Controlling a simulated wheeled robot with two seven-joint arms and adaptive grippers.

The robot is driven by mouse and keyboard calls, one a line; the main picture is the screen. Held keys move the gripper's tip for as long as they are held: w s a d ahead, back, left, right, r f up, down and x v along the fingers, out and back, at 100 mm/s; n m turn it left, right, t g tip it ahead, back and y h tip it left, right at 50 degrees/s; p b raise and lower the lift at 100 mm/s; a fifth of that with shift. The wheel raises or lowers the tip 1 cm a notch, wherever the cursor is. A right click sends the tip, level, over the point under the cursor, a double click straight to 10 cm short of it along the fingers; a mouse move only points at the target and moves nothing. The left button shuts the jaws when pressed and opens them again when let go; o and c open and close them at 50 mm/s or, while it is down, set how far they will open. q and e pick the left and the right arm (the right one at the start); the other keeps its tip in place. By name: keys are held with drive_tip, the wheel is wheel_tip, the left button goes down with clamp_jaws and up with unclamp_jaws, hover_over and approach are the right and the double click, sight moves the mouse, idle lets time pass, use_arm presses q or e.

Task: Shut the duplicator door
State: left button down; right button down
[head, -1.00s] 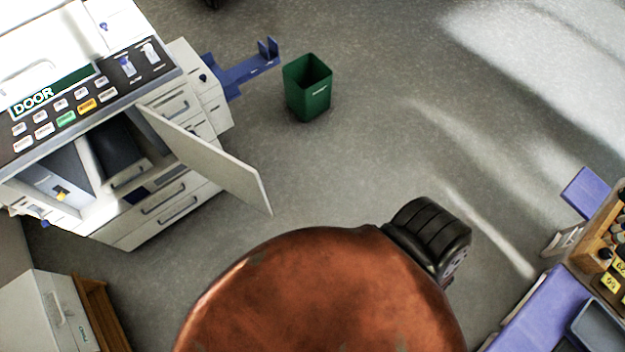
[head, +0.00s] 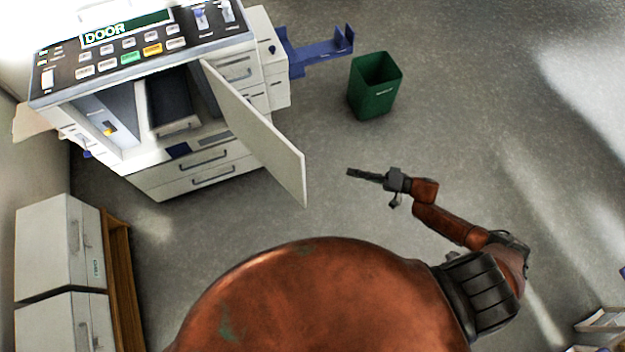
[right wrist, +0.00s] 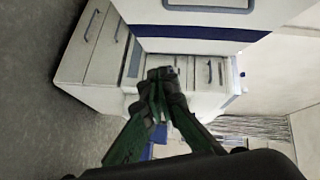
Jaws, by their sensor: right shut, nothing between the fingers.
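The duplicator (head: 150,75) stands at the upper left of the head view, with a green DOOR label on its top panel. Its white door (head: 262,135) is swung open toward me, and the dark inner bay (head: 172,100) shows beside it. My right gripper (head: 352,173) is shut and empty, a little to the right of the door's free edge and apart from it. In the right wrist view its green fingers (right wrist: 160,80) meet in front of white drawer fronts and a blue-striped white panel. My left gripper is not in view.
A green bin (head: 375,88) stands on the floor right of the duplicator, near its blue side tray (head: 320,52). White cabinets (head: 55,245) on a wooden stand are at the lower left. The floor at the right is mostly clear.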

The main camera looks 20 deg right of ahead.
drive_tip(key=s+a+r+g+y, duration=0.3)
drive_tip(key=r, duration=0.3)
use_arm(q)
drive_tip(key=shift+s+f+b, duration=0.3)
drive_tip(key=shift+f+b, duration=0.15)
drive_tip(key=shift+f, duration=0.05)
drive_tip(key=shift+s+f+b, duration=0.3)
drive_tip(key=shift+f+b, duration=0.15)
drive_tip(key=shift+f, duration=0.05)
use_arm(e)
drive_tip(key=w+a, duration=0.2)
drive_tip(key=a, duration=1.1)
drive_tip(key=shift+r+g, duration=0.3)
drive_tip(key=shift+g, duration=0.1)
drive_tip(key=shift+a, duration=0.1)
